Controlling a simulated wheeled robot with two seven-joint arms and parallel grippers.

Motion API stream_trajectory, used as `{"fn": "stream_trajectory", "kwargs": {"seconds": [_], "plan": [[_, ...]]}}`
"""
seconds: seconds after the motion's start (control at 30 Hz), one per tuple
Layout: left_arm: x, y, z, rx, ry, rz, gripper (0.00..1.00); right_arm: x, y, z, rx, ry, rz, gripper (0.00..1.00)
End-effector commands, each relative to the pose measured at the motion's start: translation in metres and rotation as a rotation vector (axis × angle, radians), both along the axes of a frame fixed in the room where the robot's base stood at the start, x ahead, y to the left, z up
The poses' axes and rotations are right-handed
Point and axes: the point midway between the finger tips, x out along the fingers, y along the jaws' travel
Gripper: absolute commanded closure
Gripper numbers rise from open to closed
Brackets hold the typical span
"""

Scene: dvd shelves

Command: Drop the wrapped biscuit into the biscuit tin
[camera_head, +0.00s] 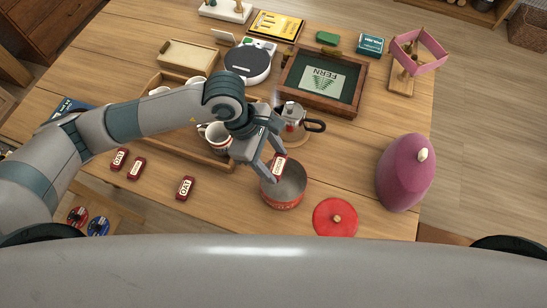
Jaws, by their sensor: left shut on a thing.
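My left gripper (268,163) reaches in from the left and is shut on a red wrapped biscuit (279,166) with a white label. The biscuit is over the opening of the biscuit tin (283,204), near its far rim; I cannot tell its exact height. The tin is round, red outside and grey metal inside, and stands open. Its round red lid (335,217) with a wooden knob lies to the right of it. Other red wrapped biscuits lie at the left: one marked OAT (119,159), a second (136,168) and another OAT one (185,188). My right gripper does not show.
A moka pot (292,120) stands just behind the tin. A wooden tray (217,164) with cups is partly under my left arm. A magenta tea cosy (405,172) stands at the right. A framed FERN box (325,80) lies farther back.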

Motion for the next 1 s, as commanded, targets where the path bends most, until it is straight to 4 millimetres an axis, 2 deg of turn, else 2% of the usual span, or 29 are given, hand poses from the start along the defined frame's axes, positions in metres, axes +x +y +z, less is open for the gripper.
{"fn": "stream_trajectory", "kwargs": {"seconds": [0.6, 1.0], "plan": [[0.0, 0.0, -0.051, 0.0, 0.001, 0.001, 0.67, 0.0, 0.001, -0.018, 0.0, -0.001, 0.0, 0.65], [0.0, 0.0, -0.059, 0.0, 0.0, 0.0, 0.67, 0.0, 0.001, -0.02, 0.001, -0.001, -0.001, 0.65]]}}
